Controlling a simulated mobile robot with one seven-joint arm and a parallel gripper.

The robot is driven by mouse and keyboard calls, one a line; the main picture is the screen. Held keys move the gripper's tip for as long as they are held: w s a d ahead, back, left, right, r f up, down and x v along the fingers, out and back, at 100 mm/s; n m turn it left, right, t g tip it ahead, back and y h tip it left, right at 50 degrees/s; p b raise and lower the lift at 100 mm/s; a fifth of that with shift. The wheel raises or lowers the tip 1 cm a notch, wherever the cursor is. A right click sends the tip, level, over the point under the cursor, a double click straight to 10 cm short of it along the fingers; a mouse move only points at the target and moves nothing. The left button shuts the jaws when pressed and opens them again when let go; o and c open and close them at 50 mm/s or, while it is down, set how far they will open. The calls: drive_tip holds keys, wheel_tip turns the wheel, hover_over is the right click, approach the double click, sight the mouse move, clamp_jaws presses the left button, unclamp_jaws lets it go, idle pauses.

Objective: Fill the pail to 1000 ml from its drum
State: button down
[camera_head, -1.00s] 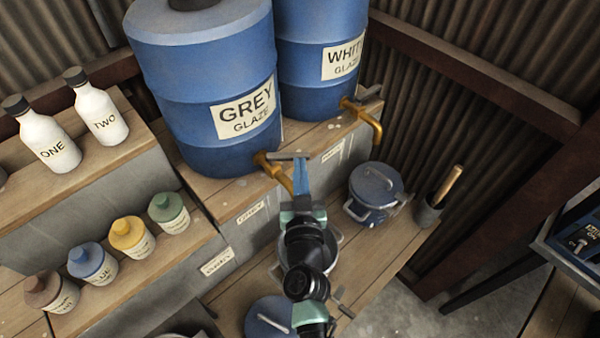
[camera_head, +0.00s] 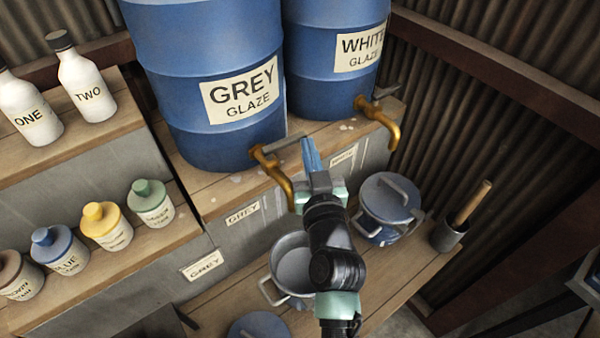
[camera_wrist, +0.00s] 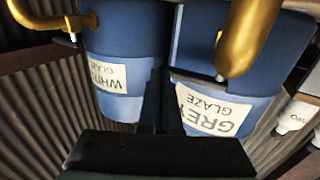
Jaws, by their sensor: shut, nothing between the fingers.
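The grey pail (camera_head: 290,246) stands open on the low bench below the tap of the GREY GLAZE drum (camera_head: 222,70). My arm covers the pail's right side, and I cannot tell its level. The drum's brass tap (camera_head: 277,174) has a lever (camera_head: 286,144) pointing right. My gripper (camera_head: 309,143) is shut and empty, with its fingertips close to the lever's end; I cannot tell whether they touch. In the wrist view, which is upside down, the tap (camera_wrist: 246,35) is large above the fingers (camera_wrist: 160,95). No stream from the spout is visible.
The WHITE GLAZE drum (camera_head: 338,45) with its own tap (camera_head: 380,120) stands right of the grey drum. A lidded blue pail (camera_head: 388,205) and a pot with a wooden handle (camera_head: 452,232) stand right of my arm. Bottles (camera_head: 85,85) and small jars (camera_head: 105,225) fill the left shelves.

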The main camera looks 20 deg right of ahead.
drive_tip(key=shift+w+a+b, duration=0.15)
drive_tip(key=shift+w+b, duration=0.15)
drive_tip(key=shift+r, duration=0.15)
idle(0.3)
